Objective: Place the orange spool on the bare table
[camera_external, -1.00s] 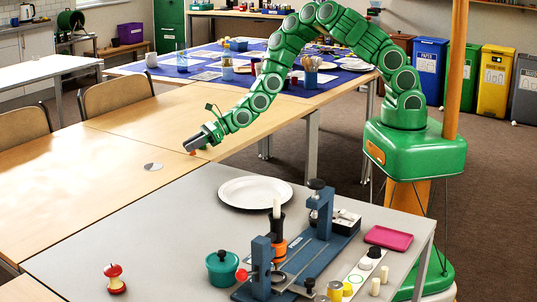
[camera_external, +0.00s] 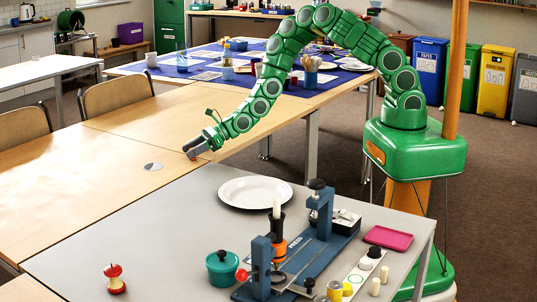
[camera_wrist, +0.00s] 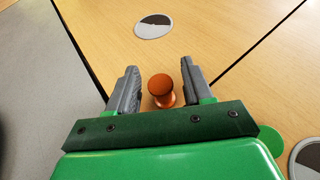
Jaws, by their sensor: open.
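The orange spool (camera_wrist: 161,88) stands upright on the bare wooden table in the wrist view, between the two fingers of my gripper (camera_wrist: 159,70). The fingers are apart, with a gap visible on each side of the spool. In the external view my gripper (camera_external: 197,149) is low over the wooden table (camera_external: 110,190), near its edge with the grey table. The spool is mostly hidden there by the fingers.
A grey and white disc (camera_external: 153,166) lies on the wood nearby. The grey table (camera_external: 150,240) holds a white plate (camera_external: 255,191), a blue fixture (camera_external: 315,245), a teal pot (camera_external: 222,270), an apple core (camera_external: 115,280) and a pink tray (camera_external: 388,237). The wood leftward is clear.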

